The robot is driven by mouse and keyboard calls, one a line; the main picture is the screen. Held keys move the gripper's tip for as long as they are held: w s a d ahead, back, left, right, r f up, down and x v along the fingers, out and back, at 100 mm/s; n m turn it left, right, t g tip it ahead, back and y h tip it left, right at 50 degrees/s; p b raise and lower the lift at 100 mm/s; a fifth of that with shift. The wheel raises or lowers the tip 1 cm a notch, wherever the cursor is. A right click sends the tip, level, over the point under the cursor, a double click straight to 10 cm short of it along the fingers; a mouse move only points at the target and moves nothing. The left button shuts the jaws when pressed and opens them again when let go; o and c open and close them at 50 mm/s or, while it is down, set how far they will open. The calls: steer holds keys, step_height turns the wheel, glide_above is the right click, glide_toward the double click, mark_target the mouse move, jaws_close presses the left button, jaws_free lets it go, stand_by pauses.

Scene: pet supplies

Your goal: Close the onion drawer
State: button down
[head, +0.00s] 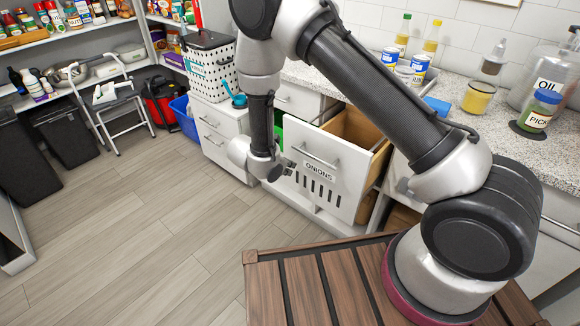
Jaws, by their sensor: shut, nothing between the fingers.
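The onion drawer (331,179) is a white drawer front with a bar handle, an ONIONS label and several dark slots. It stands pulled out from under the granite counter, and its wooden inside shows behind the front. The gripper is small and dark here and looks shut and empty. I cannot tell whether it touches the drawer front.
The counter (455,128) holds cans, bottles and jars. White drawers (222,140) stand left of the onion drawer, with a dotted basket (212,75) on top. A wooden slatted platform (290,290) is in front. The floor (120,220) at left is clear.

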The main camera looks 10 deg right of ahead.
steer(key=shift+w+d, duration=0.35)
steer(key=shift+d, duration=0.05)
steer(key=shift+d, duration=0.1)
steer(key=w+d, duration=1.4)
steer(key=d, duration=0.3)
steer(key=shift+w+d, duration=0.15)
steer(key=shift+w, duration=0.15)
steer(key=shift+r, duration=0.15)
